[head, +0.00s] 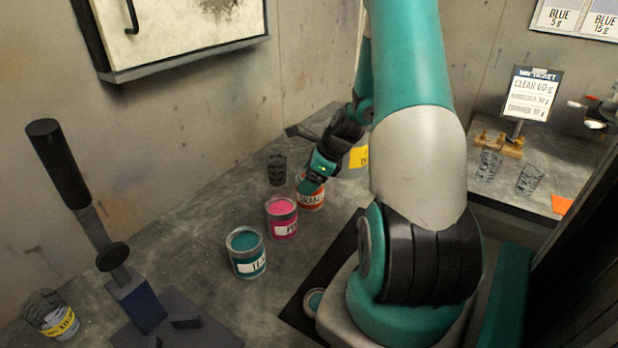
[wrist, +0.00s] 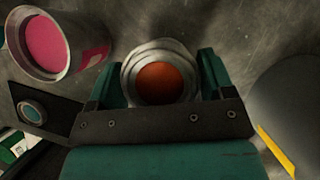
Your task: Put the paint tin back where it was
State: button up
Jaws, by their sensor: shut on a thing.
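The orange paint tin (head: 309,203) is at the far end of a row of tins on the grey bench, its label partly covered by my gripper. My gripper (head: 318,178) is shut on it, and the wrist view shows a finger on each side of the tin (wrist: 160,82) with orange paint in its open top. It looks upright; I cannot tell whether its base touches the bench. The pink tin (head: 283,219) stands close beside it, also in the wrist view (wrist: 58,45). The teal tin (head: 247,255) stands nearer, upright.
A dark cup (head: 277,169) stands behind the tins. A yellow note (head: 358,157) lies near my wrist. A dark mat (head: 333,262) with a small round teal-topped thing (head: 314,302) is beside my base. A lever device (head: 146,305) occupies the front left. Bench left of the tins is clear.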

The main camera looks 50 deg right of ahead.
jog(key=o, duration=1.1)
jog(key=shift+f, duration=0.1)
